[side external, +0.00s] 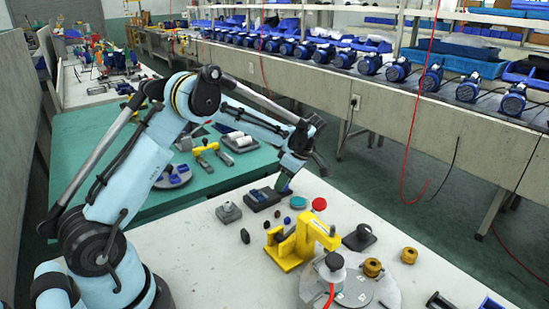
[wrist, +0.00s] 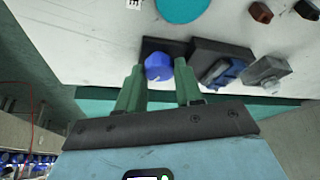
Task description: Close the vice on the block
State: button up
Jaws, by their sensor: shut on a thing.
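The dark grey vice (side external: 261,199) lies near the back edge of the white table. In the wrist view its dark body (wrist: 215,50) shows, with a blue-grey piece (wrist: 227,72) at its right that looks like the block; whether the jaws touch it I cannot tell. A blue faceted knob (wrist: 158,67) sits at the vice's left end. My gripper (wrist: 160,78) has its green fingers on either side of this knob and is shut on it. In the side view my gripper (side external: 284,184) is lowered at the vice's right end and hides the knob.
A grey block-shaped fixture (side external: 228,212) stands beside the vice. A teal disc (side external: 298,202), a red disc (side external: 319,204) and small dark pieces lie close by. A yellow clamp stand (side external: 285,252) and brass parts (side external: 409,255) are nearer the camera. A green table (side external: 120,135) lies behind.

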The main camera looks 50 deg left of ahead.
jog(key=shift+n, duration=0.6)
jog(key=o, duration=1)
jog(key=v, duration=0.8)
jog(key=shift+w+a, duration=0.15)
jog(key=shift+a, duration=0.05)
